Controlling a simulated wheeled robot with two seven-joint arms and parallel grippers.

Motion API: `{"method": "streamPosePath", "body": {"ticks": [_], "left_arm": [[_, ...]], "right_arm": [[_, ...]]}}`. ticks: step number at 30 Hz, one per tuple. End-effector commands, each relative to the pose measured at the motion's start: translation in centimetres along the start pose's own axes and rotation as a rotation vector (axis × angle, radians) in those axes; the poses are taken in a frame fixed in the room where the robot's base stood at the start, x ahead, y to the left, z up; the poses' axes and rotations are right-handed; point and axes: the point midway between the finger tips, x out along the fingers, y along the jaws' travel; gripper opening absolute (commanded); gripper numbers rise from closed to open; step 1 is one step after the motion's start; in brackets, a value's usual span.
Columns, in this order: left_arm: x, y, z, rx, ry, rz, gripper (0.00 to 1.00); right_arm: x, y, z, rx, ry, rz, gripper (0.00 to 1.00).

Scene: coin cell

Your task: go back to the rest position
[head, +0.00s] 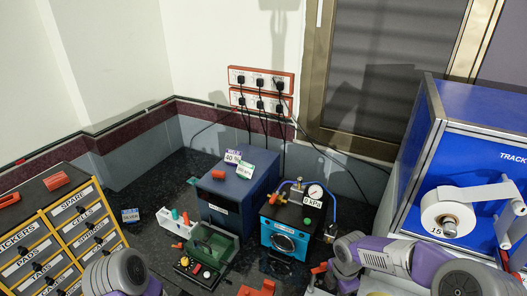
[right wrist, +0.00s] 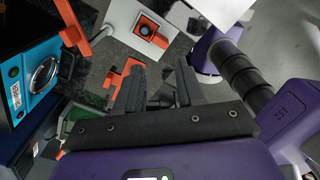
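My right gripper (right wrist: 158,84) shows in the right wrist view with its two dark fingers apart and nothing visible between them. It is over the dark worktop, near an orange fixture (right wrist: 124,78) and a white block with an orange square socket (right wrist: 150,32). In the head view my right arm (head: 395,258) comes in from the lower right; its gripper cannot be made out there. My left arm (head: 120,274) shows only as a grey and purple link at the bottom left; the left gripper is out of the picture.
A blue-fronted vacuum oven (head: 287,240) with a gauge stands mid-bench, beside a dark blue box (head: 236,196) and a green tray (head: 213,243). Yellow drawer cabinets (head: 62,236) stand left. A large blue tape machine (head: 470,150) stands right, close to my right arm.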

Motion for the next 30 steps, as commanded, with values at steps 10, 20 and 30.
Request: {"method": "streamPosePath", "body": {"ticks": [10,20,30], "left_arm": [[2.5,-0.9,-0.2,0.000,0.001,0.000,0.48],[6.5,-2.4,-0.3,0.000,-0.001,0.000,0.48],[9.2,-3.4,-0.4,0.000,0.000,0.000,0.48]], "right_arm": [[9.2,-1.4,-6.0,0.407,0.202,-0.014,0.38],[21.5,-6.1,-13.8,1.232,0.395,-0.162,0.38],[29.0,-12.0,-16.3,2.022,0.355,-0.263,0.38]]}}
